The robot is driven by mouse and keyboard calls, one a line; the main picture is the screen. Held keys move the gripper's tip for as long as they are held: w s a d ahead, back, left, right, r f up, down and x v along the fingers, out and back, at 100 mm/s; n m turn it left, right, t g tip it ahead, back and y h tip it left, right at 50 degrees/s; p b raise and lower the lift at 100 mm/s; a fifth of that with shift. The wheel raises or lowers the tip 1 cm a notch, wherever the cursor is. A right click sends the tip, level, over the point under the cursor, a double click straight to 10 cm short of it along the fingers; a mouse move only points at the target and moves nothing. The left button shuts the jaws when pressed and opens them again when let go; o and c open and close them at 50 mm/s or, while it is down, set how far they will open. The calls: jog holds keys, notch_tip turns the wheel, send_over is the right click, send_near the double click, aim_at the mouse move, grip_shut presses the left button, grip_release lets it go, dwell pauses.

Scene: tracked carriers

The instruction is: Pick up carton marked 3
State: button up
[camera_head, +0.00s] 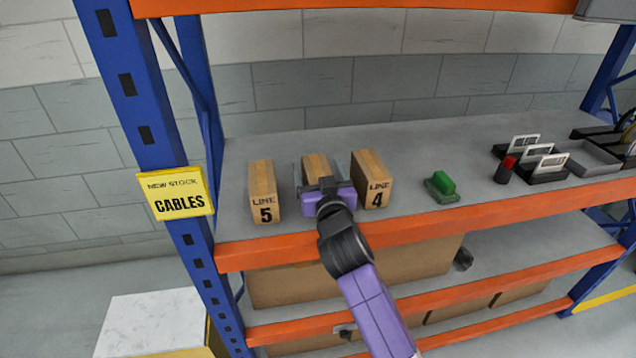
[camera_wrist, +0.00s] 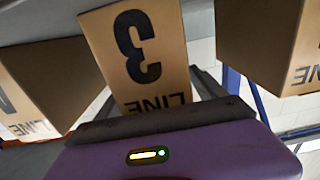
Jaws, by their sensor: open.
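The carton marked 3 (camera_wrist: 140,60) is brown with black print and appears upside down in the wrist view. In the head view it is the middle carton (camera_head: 316,163) of the row on the upper shelf, its front hidden by my gripper. My gripper (camera_head: 321,172) is open at this carton's front, with a finger along each side of it. I cannot tell whether the fingers touch it. The carton stands upright on the shelf.
A carton marked 5 (camera_head: 263,191) stands close on the left and one marked 4 (camera_head: 371,179) close on the right. A green object (camera_head: 441,187) and a red-topped black cylinder (camera_head: 505,170) lie farther right. The blue rack post (camera_head: 150,130) carries a yellow CABLES sign (camera_head: 176,194).

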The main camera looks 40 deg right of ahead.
jog(key=shift+c, duration=0.4)
grip_shut()
jog(key=shift+r, duration=0.1)
